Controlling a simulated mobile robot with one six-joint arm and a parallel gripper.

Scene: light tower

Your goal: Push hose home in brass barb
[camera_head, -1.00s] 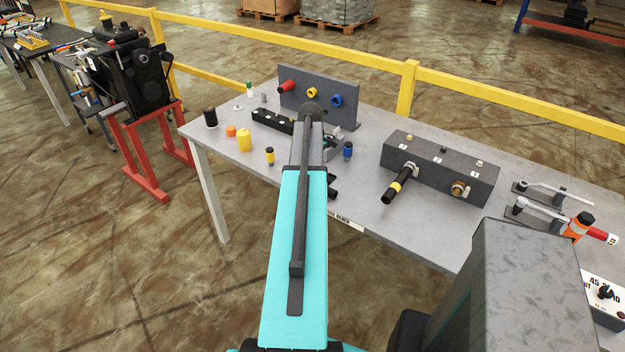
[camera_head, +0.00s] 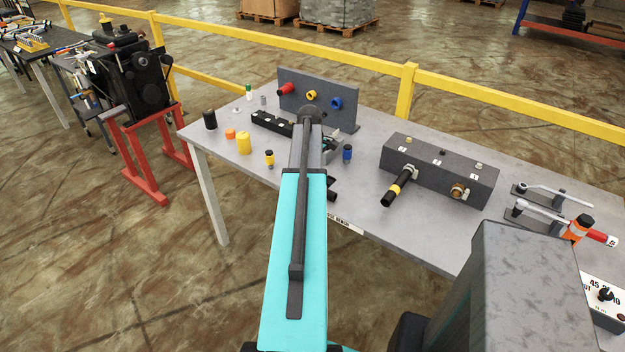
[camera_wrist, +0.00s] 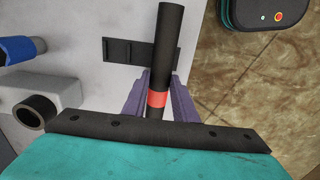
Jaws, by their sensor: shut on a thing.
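In the wrist view, my gripper (camera_wrist: 161,84) is shut on a black hose (camera_wrist: 169,38) with a red band (camera_wrist: 158,99). The hose stands out lengthwise between the purple fingers. In the head view, my arm hides the gripper; a short black piece (camera_head: 332,188) beside the arm may be the hose's end. A dark grey block (camera_head: 428,170) on the bench carries a brass fitting (camera_head: 459,191), with no hose on it. Left of that, a black hose with a yellow band (camera_head: 396,188) sits at another fitting on the block. The held hose is apart from the block.
A grey upright panel (camera_head: 350,112) with red, yellow and blue pieces stands at the bench's back. Small jars, including a yellow one (camera_head: 243,142), stand at the left. A black slotted holder (camera_wrist: 120,53) lies behind the hose in the wrist view.

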